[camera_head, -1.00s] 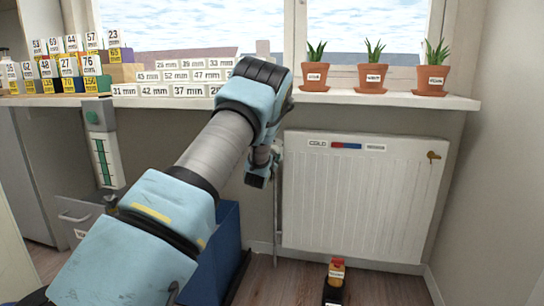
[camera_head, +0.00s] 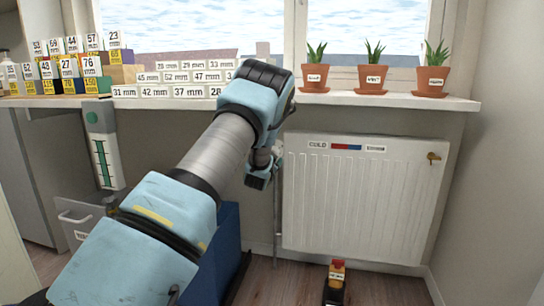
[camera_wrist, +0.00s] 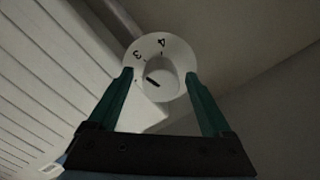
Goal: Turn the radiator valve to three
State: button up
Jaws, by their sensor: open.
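The radiator (camera_head: 362,200) is a white ribbed panel under the window sill in the head view, and its ribs fill the left of the wrist view (camera_wrist: 40,75). The valve knob (camera_wrist: 160,80) is round and white, with 3 and 4 readable on its ring and a dark pointer mark on its raised middle. The mark points to the upper left, below the 3. My gripper (camera_wrist: 160,88) has its two green fingers open, one at each side of the knob; I cannot tell whether they touch it.
Several potted plants (camera_head: 373,79) and rows of white labelled blocks (camera_head: 180,78) stand on the sill (camera_head: 400,99). A blue bin (camera_head: 215,255) is on the floor beside my arm. A small dark object with a red-orange top (camera_head: 336,280) stands before the radiator.

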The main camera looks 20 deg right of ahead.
jog(key=p+v, duration=0.1)
jog(key=v, duration=1)
jog(key=shift+p, duration=0.35)
jog(key=shift+w+a, duration=0.1)
jog(key=s+a+f+n+g+y, duration=0.1)
jog(key=s+a+n+g+y, duration=0.25)
jog(key=a, duration=0.45)
jog(key=s+a+n+g+y, duration=0.2)
jog(key=a+n, duration=0.2)
jog(key=a, duration=0.3)
jog(key=s+a+n+g+y, duration=0.15)
jog(key=s+a+g, duration=0.35)
jog(key=s, duration=0.9)
jog(key=s+a+n+g+y, duration=0.1)
jog(key=s+a+n+g, duration=0.25)
jog(key=s+a, duration=0.75)
jog(key=s+d+r+p, duration=0.1)
jog(key=d+r+p, duration=0.1)
jog(key=r+p, duration=1.4)
jog(key=s+d+r+p, duration=0.1)
jog(key=r+p, duration=1.5)
jog(key=shift+s+d+r+p, duration=0.15)
jog(key=shift+d+r+p, duration=0.15)
jog(key=shift+d+p, duration=0.1)
